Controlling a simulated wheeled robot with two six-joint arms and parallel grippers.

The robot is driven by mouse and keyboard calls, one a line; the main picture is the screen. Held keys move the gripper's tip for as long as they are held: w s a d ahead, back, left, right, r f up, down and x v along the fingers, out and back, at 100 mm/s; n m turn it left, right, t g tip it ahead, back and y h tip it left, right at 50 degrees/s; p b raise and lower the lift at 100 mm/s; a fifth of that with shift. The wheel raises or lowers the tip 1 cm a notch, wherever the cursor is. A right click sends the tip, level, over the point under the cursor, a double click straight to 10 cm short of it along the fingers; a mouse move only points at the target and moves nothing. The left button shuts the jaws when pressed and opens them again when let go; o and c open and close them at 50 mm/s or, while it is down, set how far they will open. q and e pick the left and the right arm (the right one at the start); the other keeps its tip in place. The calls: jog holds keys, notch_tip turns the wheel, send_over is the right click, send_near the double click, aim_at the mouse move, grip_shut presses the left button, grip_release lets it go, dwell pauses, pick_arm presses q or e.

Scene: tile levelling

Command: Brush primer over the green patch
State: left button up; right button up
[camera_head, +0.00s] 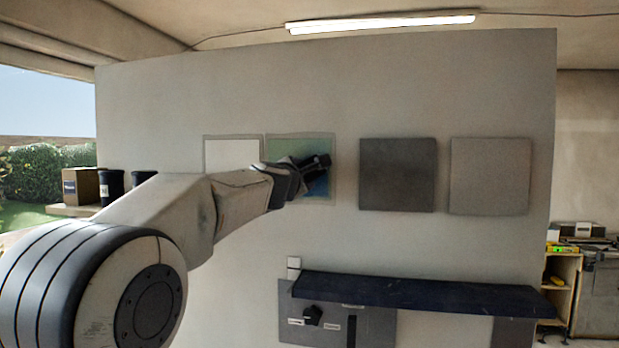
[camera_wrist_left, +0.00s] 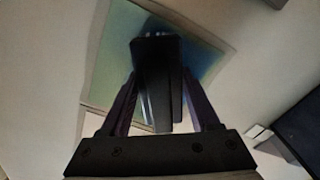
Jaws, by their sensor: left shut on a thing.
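The green patch (camera_head: 290,148) is a square on the grey wall, green at the top and blue toward its lower right. It also shows in the left wrist view (camera_wrist_left: 112,50), with blue beside the held tool. My left gripper (camera_head: 303,176) is in front of the patch, shut on a dark tool (camera_head: 321,161), which I take to be the brush. In the left wrist view the dark tool (camera_wrist_left: 157,80) stands between the two fingers and hides part of the patch. I cannot tell whether its tip touches the wall. My right gripper is not in view.
A white square (camera_head: 232,153) is left of the patch. A dark grey tile (camera_head: 398,175) and a lighter grey tile (camera_head: 489,176) are on its right. A dark shelf (camera_head: 420,292) juts out below, with a grey panel (camera_head: 375,328) under it. A cardboard box (camera_head: 80,187) stands at left.

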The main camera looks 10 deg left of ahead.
pick_arm(q)
jog(key=shift+a+f+b, duration=0.1)
jog(key=shift+a+b, duration=0.55)
jog(key=shift+a, duration=1.7)
jog(key=shift+w+a+r+p, duration=0.1)
jog(key=shift+a+r+p, duration=0.15)
jog(key=shift+r+p, duration=0.75)
jog(key=shift+d+r+p, duration=0.1)
jog(key=shift+d+p, duration=0.3)
jog(key=shift+d, duration=1.35)
